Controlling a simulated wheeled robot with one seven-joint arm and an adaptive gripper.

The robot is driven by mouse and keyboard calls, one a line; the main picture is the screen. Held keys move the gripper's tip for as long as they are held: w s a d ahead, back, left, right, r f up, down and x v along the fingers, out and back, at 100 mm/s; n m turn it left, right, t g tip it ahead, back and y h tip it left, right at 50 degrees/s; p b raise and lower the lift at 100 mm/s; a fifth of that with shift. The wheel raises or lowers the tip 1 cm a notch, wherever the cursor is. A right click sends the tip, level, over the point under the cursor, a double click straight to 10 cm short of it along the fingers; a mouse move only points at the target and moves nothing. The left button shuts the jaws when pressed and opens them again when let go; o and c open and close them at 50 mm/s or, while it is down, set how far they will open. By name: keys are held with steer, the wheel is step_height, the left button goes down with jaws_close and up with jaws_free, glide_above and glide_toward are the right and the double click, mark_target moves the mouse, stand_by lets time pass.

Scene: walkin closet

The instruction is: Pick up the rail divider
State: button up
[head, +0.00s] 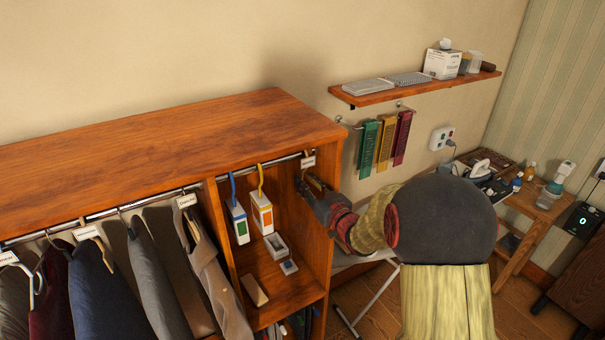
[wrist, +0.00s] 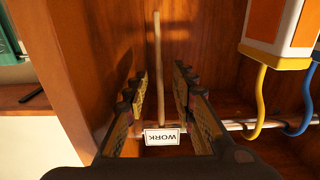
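A rail divider with a white label reading WORK (wrist: 162,137) hangs on the metal rail at the right end of the cabinet. In the wrist view its thin wooden body (wrist: 158,60) is seen edge-on, and the picture is upside down. My gripper (wrist: 160,88) is open, with one finger on each side of the divider and a visible gap to both. In the head view the divider's label (head: 308,162) shows just above my gripper (head: 308,185), which hides the lower part of the divider.
Two white boxes hang by a blue hook (head: 233,185) and a yellow hook (head: 261,180) left of my gripper. The cabinet's right side wall (head: 322,215) is close to it. Other labelled dividers (head: 187,201) and clothes hang further left. An open small box (head: 277,245) sits below.

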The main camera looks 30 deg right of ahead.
steer(key=w, duration=0.2)
steer(key=shift+w+f, duration=0.1)
steer(key=shift+w, duration=0.25)
steer(key=shift+c, duration=1.4)
steer(key=c, duration=0.4)
